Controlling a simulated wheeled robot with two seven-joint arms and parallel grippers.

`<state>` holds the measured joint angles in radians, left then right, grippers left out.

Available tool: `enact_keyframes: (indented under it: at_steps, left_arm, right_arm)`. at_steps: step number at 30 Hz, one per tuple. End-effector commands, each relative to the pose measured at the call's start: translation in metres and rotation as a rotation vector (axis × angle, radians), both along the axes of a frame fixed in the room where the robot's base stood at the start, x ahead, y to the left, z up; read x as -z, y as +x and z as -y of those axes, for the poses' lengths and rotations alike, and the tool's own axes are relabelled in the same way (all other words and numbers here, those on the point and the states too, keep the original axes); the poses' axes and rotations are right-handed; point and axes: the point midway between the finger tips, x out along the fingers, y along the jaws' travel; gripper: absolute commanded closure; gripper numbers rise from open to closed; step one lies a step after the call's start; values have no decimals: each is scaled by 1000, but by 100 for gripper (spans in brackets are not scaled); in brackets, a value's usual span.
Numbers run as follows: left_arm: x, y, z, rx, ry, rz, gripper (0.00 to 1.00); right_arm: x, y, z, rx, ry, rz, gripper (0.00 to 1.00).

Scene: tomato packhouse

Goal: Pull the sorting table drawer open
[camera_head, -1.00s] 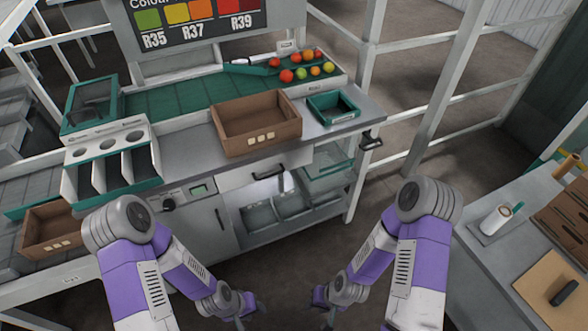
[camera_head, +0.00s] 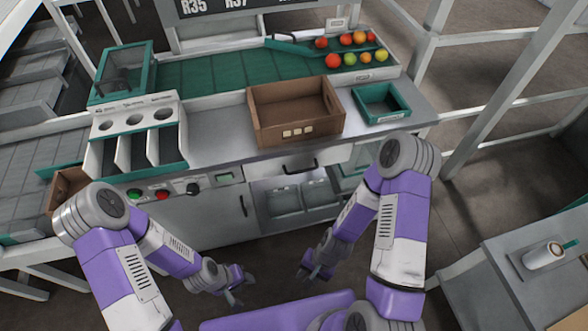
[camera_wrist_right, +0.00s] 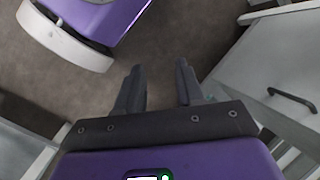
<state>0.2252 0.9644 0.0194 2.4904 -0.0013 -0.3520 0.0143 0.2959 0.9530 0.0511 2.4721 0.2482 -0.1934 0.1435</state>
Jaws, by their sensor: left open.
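The sorting table (camera_head: 215,150) stands in front of me. Its drawer (camera_head: 275,171) is a pale front under the worktop, with a black bar handle (camera_head: 301,166); it looks shut. My left gripper (camera_head: 236,290) is open and empty, low in front of the table and clear of the drawer. My right gripper (camera_head: 312,272) is also low, below and short of the handle. In the right wrist view its fingers (camera_wrist_right: 159,88) are apart with only floor between them. A black handle on a pale front (camera_wrist_right: 292,100) shows at the right there; I cannot tell which front it is.
On the worktop are a brown crate (camera_head: 262,130) and a green tray (camera_head: 362,113); several tomatoes (camera_head: 350,58) lie behind. A cupboard door (camera_head: 215,218) is left of the open shelf with bins (camera_head: 283,200). Another table (camera_head: 500,275) stands at the right. Floor is free between.

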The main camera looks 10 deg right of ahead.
Motion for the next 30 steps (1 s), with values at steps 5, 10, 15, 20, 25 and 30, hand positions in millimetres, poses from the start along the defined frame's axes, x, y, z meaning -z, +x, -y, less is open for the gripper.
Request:
enact_keyframes:
  at_steps: [5, 10, 15, 20, 25, 30]
  left_arm:
    - [5, 0, 0, 1, 0, -1, 57]
    - [8, 0, 0, 1, 0, -1, 57]
    - [12, 0, 0, 1, 0, 0, 57]
    - [15, 0, 0, 1, 0, 0, 57]
    - [17, 0, 0, 1, 0, 0, 57]
    - [18, 0, 0, 1, 0, 0, 57]
  right_arm:
    - [-14, -16, -15, 585, 75, -431, 63]
    - [-46, 11, -44, 1158, 250, -853, 63]
    - [-82, 84, -46, 1680, 558, -1263, 63]
    - [-109, 162, -5, 2039, 963, -1594, 63]
    - [-124, 213, 54, -2174, -1345, 1777, 63]
    - [-129, 231, 87, -1989, -1394, 1662, 63]
